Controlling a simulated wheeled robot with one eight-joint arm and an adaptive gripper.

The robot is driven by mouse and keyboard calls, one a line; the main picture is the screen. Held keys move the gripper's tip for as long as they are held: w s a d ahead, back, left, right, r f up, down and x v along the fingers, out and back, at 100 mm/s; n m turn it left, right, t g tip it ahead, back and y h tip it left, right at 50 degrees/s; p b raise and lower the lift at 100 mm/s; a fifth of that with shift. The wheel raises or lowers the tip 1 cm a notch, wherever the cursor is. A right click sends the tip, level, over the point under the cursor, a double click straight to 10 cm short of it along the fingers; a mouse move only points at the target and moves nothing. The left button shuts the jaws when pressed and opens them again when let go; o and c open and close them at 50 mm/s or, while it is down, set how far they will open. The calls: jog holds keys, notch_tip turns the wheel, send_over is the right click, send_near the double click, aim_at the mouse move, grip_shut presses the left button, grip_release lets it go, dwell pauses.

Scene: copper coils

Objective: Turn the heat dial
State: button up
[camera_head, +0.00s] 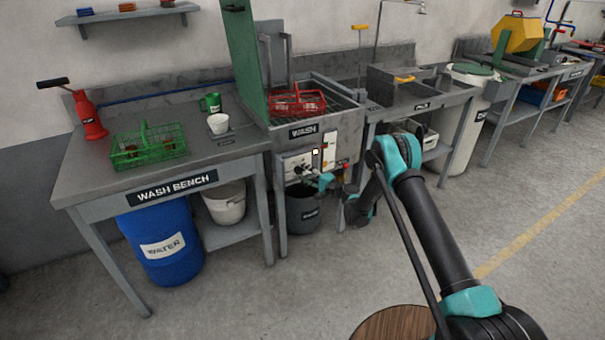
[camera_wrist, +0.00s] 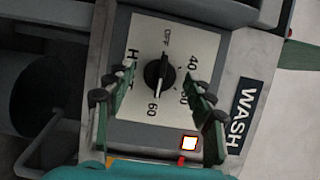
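The heat dial is a black knob (camera_wrist: 159,73) on a white plate (camera_wrist: 187,32) marked HEAT, OFF, 40, 60 and another partly hidden number. In the wrist view the plate is turned sideways and the knob's bar lies roughly along the OFF-to-60 line. My gripper (camera_wrist: 155,88) is open, with one finger on each side of the knob. A gap shows between each finger and the knob in the picture; how far off the tips are I cannot tell. In the head view my gripper (camera_head: 305,174) is at the front of the wash unit (camera_head: 345,150), largely covering the dial.
A small lit white square (camera_wrist: 190,143) sits beside the dial plate. A red basket (camera_head: 297,102) stands in the wash unit under a raised green lid (camera_head: 243,50). A dark bucket (camera_head: 303,212) stands below my gripper. The wash bench (camera_head: 90,165) is to the left.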

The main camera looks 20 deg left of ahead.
jog(key=c, duration=1.1)
jog(key=shift+c, duration=0.2)
